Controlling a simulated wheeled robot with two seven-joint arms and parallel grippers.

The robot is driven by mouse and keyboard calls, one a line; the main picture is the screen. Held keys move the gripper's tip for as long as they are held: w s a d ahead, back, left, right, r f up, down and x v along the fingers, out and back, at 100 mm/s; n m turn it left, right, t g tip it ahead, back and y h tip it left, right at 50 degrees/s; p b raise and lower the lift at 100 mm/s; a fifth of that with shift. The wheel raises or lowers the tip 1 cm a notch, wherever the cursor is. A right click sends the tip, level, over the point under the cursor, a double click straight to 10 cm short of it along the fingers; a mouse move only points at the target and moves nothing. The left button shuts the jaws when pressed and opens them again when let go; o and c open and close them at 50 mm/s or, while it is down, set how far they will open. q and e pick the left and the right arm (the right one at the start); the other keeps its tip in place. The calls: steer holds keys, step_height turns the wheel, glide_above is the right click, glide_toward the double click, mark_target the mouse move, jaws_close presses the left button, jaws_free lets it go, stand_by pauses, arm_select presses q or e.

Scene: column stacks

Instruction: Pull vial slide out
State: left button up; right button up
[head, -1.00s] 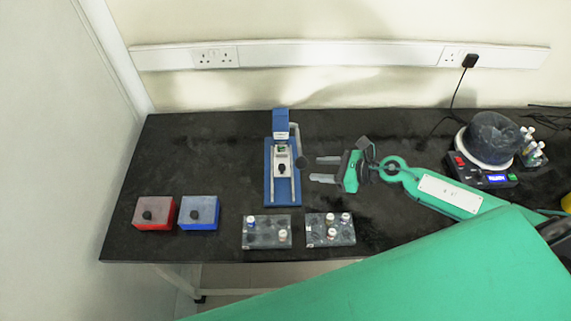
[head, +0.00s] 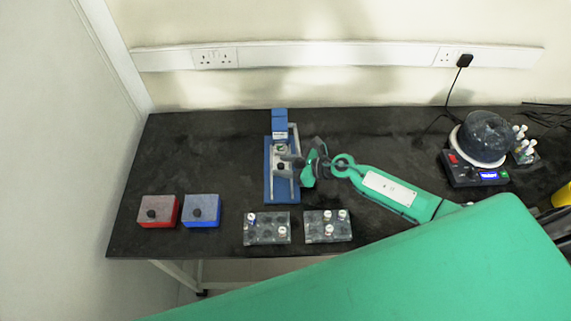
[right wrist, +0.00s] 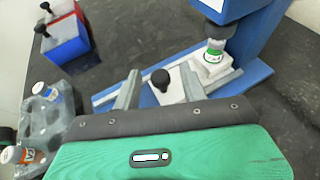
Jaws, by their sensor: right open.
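The vial slide (right wrist: 172,88) is a pale carriage with a black knob (right wrist: 160,79), on the blue press base (head: 268,188). A vial with a green band (right wrist: 214,52) stands on the slide under the press head (right wrist: 213,8). My right gripper (right wrist: 158,84) is open, its two fingers on either side of the black knob in the right wrist view; I cannot tell if they touch it. In the head view the right gripper (head: 287,163) covers part of the slide. My left gripper is not in view.
Two clear vial racks (head: 267,229) (head: 328,227) stand in front of the press. A red box (head: 158,212) and a blue box (head: 202,211) sit at left. A round device (head: 483,148) and more vials (head: 524,146) stand at right.

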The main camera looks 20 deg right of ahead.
steer(key=shift+c, duration=0.4)
jaws_close()
steer(key=s, duration=0.2)
steer(key=s+a+p, duration=0.1)
steer(key=s, duration=0.2)
steer(key=s+a+p, duration=0.1)
steer(key=s, duration=0.2)
steer(key=shift+a, duration=0.15)
steer(key=shift+s, duration=0.25)
steer(key=shift+a, duration=0.1)
steer(key=shift+o, duration=0.3)
jaws_free()
steer(key=shift+s, duration=0.1)
